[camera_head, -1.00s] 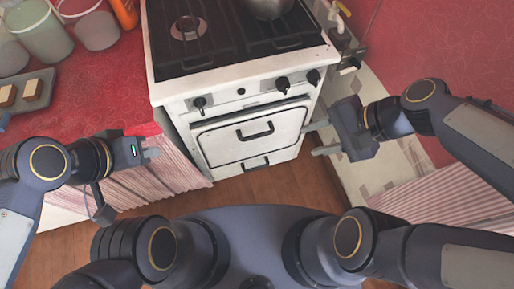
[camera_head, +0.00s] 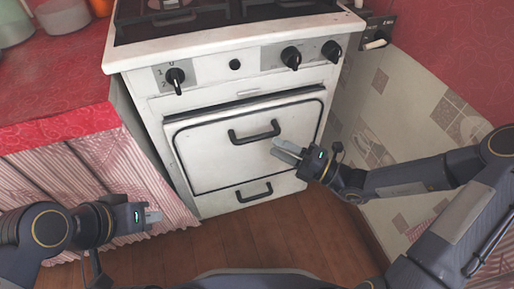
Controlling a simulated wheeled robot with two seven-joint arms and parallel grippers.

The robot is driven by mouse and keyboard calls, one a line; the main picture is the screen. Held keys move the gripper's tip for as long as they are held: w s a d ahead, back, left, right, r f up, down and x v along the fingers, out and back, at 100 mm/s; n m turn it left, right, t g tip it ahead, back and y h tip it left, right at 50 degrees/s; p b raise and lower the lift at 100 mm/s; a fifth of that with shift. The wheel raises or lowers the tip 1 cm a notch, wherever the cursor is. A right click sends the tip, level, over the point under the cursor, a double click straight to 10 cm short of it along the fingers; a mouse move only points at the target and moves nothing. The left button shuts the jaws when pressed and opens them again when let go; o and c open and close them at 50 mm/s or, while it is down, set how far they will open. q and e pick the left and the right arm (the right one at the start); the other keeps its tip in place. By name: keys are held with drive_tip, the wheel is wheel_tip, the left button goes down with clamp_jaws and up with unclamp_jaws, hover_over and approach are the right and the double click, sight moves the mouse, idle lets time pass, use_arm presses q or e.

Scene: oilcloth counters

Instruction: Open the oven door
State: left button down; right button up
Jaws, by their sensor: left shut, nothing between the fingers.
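The white oven door (camera_head: 204,158) is closed, in the front of the stove. Its black bar handle (camera_head: 254,138) runs across the upper middle of the door. My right gripper (camera_head: 283,151) is in front of the door, with its fingertips pointing left, just right of and slightly below the handle's right end. Its fingers are seen nearly edge-on, so their gap is unclear, and contact with the handle cannot be told. My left gripper (camera_head: 156,215) is shut and empty, low at the left, in front of the striped curtain and apart from the oven.
A lower drawer with its own handle (camera_head: 254,194) sits beneath the door. Black knobs (camera_head: 291,57) line the panel above. A red counter (camera_head: 50,90) with a curtain (camera_head: 105,165) stands left, a tiled wall (camera_head: 400,130) right. The wooden floor (camera_head: 240,243) in front is clear.

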sight(256, 136)
drive_tip(key=b+x, duration=0.2)
drive_tip(key=x, duration=0.4)
drive_tip(key=shift+a, duration=0.15)
drive_tip(key=shift+w+a+r, duration=0.15)
drive_tip(key=shift+w+a, duration=0.1)
drive_tip(key=shift+a, duration=0.25)
clamp_jaws()
